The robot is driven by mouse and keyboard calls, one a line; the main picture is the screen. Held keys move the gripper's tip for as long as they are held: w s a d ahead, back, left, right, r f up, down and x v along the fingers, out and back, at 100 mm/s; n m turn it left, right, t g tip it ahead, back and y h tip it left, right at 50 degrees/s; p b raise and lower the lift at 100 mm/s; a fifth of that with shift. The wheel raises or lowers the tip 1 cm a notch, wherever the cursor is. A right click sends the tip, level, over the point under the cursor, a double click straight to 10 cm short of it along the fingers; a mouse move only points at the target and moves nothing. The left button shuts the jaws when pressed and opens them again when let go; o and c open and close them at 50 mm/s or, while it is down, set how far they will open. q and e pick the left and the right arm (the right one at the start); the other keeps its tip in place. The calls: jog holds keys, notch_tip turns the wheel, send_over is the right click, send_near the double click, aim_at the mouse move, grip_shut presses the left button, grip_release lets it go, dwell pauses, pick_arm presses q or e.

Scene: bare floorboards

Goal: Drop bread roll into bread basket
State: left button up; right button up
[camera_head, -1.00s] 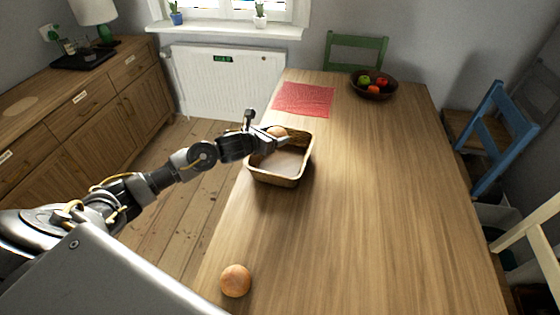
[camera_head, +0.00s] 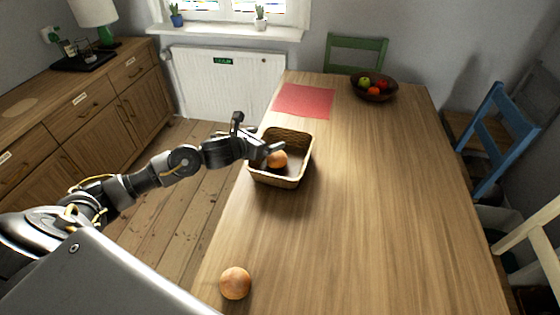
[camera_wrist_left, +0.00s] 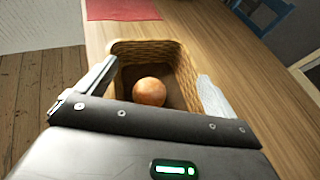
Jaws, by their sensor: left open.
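The bread basket (camera_head: 292,179), a brown woven rectangular one, stands on the table near its left edge. One round bread roll (camera_head: 278,159) lies inside it; the roll also shows in the left wrist view (camera_wrist_left: 149,92), between and beyond the fingers. My left gripper (camera_head: 262,147) is open and empty at the basket's left rim. In the left wrist view its fingers (camera_wrist_left: 150,90) are spread wide, with the basket (camera_wrist_left: 186,75) ahead. A second bread roll (camera_head: 235,282) lies on the table at the near left. My right gripper is not in view.
The wooden table (camera_head: 370,200) is clear to the right of the basket. A red placemat (camera_head: 304,100) and a dark bowl of fruit (camera_head: 374,91) are at the far end. A green chair (camera_head: 356,52) and a blue chair (camera_head: 491,140) stand around it.

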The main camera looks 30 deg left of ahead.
pick_arm(q)
jog(key=v, duration=0.6)
jog(key=shift+s+b, duration=0.15)
jog(key=shift+b, duration=0.3)
jog(key=shift+r, duration=0.1)
jog(key=shift+a, duration=0.1)
